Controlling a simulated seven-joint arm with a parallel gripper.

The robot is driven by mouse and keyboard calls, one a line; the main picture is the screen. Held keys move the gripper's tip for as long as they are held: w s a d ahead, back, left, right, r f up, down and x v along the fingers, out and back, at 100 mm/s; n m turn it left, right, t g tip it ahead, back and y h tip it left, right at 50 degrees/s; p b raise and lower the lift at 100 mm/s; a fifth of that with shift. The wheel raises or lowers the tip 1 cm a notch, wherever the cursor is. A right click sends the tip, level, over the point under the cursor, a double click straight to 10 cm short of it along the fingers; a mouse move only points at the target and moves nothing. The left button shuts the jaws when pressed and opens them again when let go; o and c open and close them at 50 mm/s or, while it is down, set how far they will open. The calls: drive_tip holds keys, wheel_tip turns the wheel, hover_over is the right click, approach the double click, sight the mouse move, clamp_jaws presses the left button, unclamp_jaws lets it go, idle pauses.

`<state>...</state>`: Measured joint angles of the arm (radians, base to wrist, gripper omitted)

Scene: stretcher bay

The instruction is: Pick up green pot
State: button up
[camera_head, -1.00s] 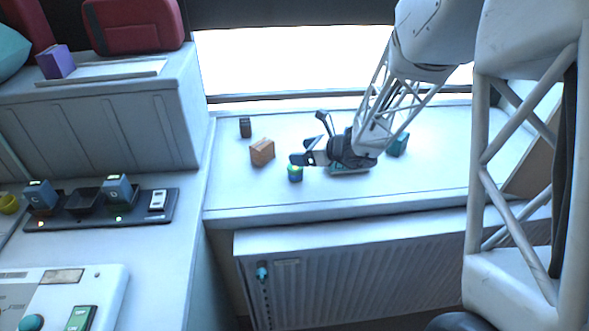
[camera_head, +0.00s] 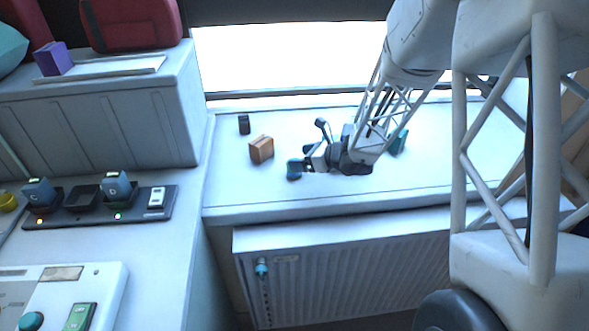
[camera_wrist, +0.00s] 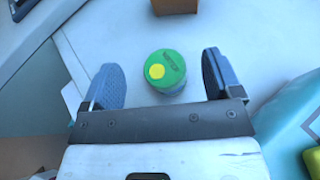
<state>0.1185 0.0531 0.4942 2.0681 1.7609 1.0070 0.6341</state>
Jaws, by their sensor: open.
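The green pot (camera_wrist: 165,70) has a green lid with a yellow dot and a bluish body. In the wrist view it stands between the two open fingers of my gripper (camera_wrist: 165,85), with a gap on each side. In the head view my gripper (camera_head: 300,166) is over the window ledge, right at the pot, and hides most of it; only a dark bluish part of the pot may show there, and I cannot tell it from a finger.
An orange-brown box (camera_head: 261,149) stands on the ledge (camera_head: 240,195) just beyond the pot and shows at the top of the wrist view (camera_wrist: 174,5). A small dark block (camera_head: 244,124) stands further back. A teal object (camera_head: 398,142) is behind my arm. The ledge's front left is clear.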

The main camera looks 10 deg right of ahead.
drive_tip(key=shift+f, duration=0.15)
drive_tip(key=shift+f, duration=0.65)
drive_tip(key=shift+w+a+f, duration=0.15)
drive_tip(key=shift+a+f, duration=0.1)
drive_tip(key=shift+f, duration=0.35)
drive_tip(key=shift+w+a+f, duration=0.1)
drive_tip(key=shift+a+f, duration=0.1)
drive_tip(key=shift+f, duration=0.35)
drive_tip(key=shift+x, duration=1)
drive_tip(key=c, duration=1)
drive_tip(key=shift+c, duration=0.2)
drive_tip(key=shift+r, duration=0.15)
